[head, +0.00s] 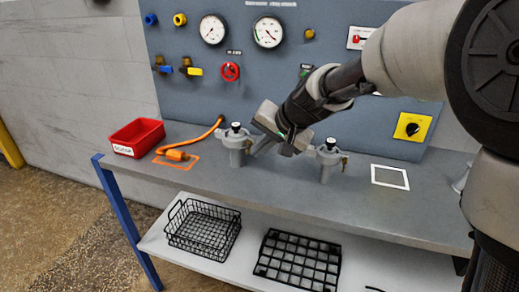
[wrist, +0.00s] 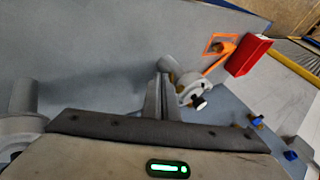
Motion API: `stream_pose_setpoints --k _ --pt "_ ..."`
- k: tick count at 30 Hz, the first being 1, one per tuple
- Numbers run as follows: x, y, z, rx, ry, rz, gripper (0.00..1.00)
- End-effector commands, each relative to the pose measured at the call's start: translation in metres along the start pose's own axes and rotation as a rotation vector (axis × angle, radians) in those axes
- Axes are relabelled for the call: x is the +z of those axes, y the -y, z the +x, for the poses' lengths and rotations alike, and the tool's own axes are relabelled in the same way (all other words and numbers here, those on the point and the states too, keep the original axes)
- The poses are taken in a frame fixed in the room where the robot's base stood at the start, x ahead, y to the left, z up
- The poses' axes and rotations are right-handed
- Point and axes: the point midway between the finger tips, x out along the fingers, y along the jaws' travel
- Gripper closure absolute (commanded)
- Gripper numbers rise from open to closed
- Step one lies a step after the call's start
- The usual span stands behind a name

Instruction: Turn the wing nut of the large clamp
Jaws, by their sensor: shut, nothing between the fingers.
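Two grey clamped fittings with black-topped knobs stand on the bench in the head view, one on the left (head: 236,146) and one on the right (head: 327,158). The left one looks slightly wider; I cannot tell surely which is the large clamp. My gripper (head: 253,148) is shut and empty, its fingertips close at the right side of the left fitting. In the wrist view the fingers (wrist: 161,92) reach up to this fitting (wrist: 189,88); contact is unclear. A brass piece, possibly its wing nut, is partly hidden behind the fingertips.
A red bin (head: 137,137) and an orange tool with a hose (head: 177,155) lie at the left of the bench. A gauge panel (head: 190,100) rises behind. A white-framed square (head: 390,177) lies right. Wire baskets (head: 203,229) are on the lower shelf.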

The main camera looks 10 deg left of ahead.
Motion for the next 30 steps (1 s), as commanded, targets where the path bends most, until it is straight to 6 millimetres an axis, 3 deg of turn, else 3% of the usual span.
stream_pose_setpoints --k 30 --pt "-0.005 0.009 -0.013 0.000 0.000 0.000 1.00"
